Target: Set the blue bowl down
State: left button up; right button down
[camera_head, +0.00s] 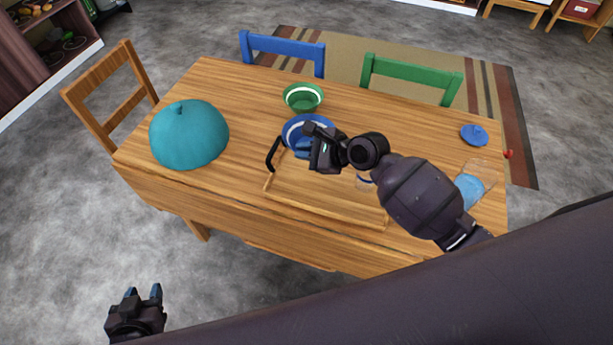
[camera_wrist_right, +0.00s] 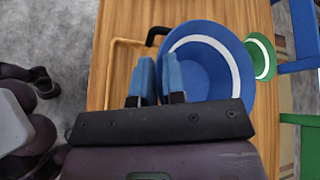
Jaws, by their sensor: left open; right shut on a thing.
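The blue bowl (camera_head: 293,129), with a white band inside, is at the far left end of the wooden tray in the head view. My right gripper (camera_head: 304,148) is shut on the near side of its rim and partly hides it. In the right wrist view the blue bowl (camera_wrist_right: 215,72) extends to the right of the blue fingertips (camera_wrist_right: 158,78), which are close together at its edge. I cannot tell whether its base touches the table or hangs above. My left gripper (camera_head: 142,294) is open and empty, low at the left, away from the table.
The wooden tray (camera_head: 320,212) with a black handle (camera_head: 272,155) lies under my right arm. A green bowl (camera_head: 303,97) stands just behind the blue one. A teal dome (camera_head: 188,135) is at the left. A blue lid (camera_head: 474,135) and clear container (camera_head: 482,172) are at the right.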

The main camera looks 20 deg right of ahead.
notch_tip(320, 180, down, 10)
jog(key=b, duration=0.2)
jog(key=shift+b, duration=0.3)
jog(key=c, duration=1.2)
grip_release()
